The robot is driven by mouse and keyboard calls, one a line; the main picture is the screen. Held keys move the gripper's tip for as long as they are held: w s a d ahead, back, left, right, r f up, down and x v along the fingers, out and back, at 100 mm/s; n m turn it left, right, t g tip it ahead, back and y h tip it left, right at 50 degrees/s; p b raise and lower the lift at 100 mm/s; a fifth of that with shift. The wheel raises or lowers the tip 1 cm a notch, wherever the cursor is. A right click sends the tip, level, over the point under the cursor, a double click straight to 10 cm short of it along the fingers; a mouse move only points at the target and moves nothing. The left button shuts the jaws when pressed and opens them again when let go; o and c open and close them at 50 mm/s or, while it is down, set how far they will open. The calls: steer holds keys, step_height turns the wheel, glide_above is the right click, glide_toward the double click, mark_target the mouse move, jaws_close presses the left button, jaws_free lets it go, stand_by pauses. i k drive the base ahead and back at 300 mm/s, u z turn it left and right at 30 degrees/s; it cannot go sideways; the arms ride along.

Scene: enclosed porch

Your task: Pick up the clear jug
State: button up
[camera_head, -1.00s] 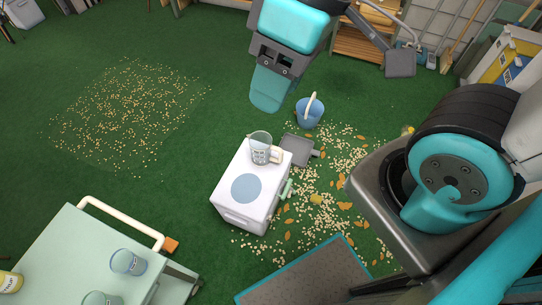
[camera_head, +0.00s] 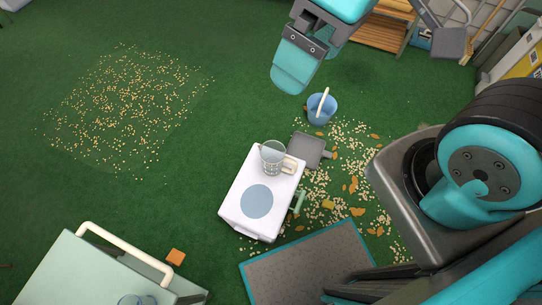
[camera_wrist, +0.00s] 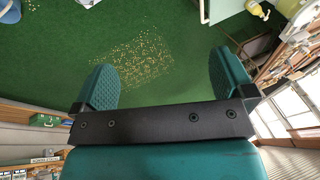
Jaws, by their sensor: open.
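The clear jug (camera_head: 271,157) stands upright on the far end of a white box-like stand (camera_head: 233,208); its pale handle points right. My gripper (camera_head: 294,68) is above and beyond the jug in the head view, well apart from it. In the wrist view my gripper (camera_wrist: 163,85) shows two teal fingers spread wide with nothing between them. I cannot make out the jug in the wrist view.
A blue bucket (camera_head: 320,110) and a grey dustpan (camera_head: 308,150) are near the stand, among scattered pale bits and orange leaves. A pale green cart (camera_head: 75,270) is at lower left, a grey mat (camera_head: 305,275) at lower middle. Green floor at left is mostly open.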

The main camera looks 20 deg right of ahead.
mark_target(272, 152)
steer(key=z, duration=0.55)
steer(key=k, duration=1.3)
steer(key=u, duration=0.25)
steer(key=i, duration=0.9)
steer(key=u, duration=0.55)
